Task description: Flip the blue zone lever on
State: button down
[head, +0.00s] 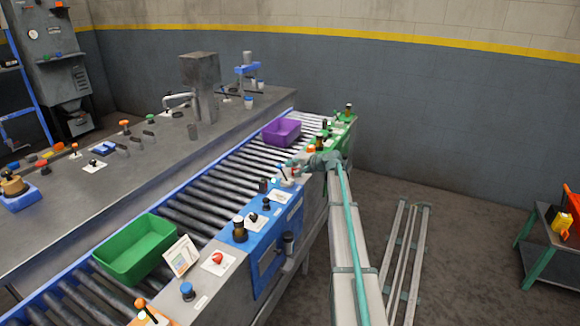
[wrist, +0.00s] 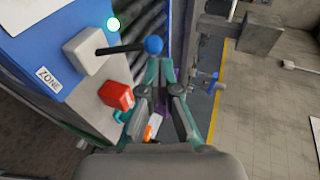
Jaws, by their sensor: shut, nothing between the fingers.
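The blue zone lever (wrist: 124,48) shows in the wrist view as a dark rod with a blue ball tip, standing out from a white block on a blue panel beside a "ZONE" label (wrist: 40,72). My gripper (wrist: 163,66) is shut and empty, its fingertips close to the blue ball; I cannot tell whether they touch it. A small pale green-white lamp (wrist: 113,24) is on the panel near the lever. In the head view, my gripper (head: 292,166) is above the far end of the blue console section (head: 262,243), and the lever there is too small to make out clearly.
A red part (wrist: 117,94) sits close to my fingers in the wrist view. The roller conveyor (head: 205,187) runs alongside the console, with a green bin (head: 135,250) and a purple bin (head: 282,132). Other knobs line the console. The floor at right is mostly open.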

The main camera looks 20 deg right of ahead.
jog(key=shift+r, duration=0.3)
jog(key=s+d+r+b, duration=0.1)
jog(key=s+d+r, duration=0.3)
jog(key=s+r, duration=0.5)
jog(key=shift+s+d+b, duration=0.15)
jog(key=shift+s+b, duration=0.2)
jog(key=shift+b, duration=0.05)
dwell(0.4)
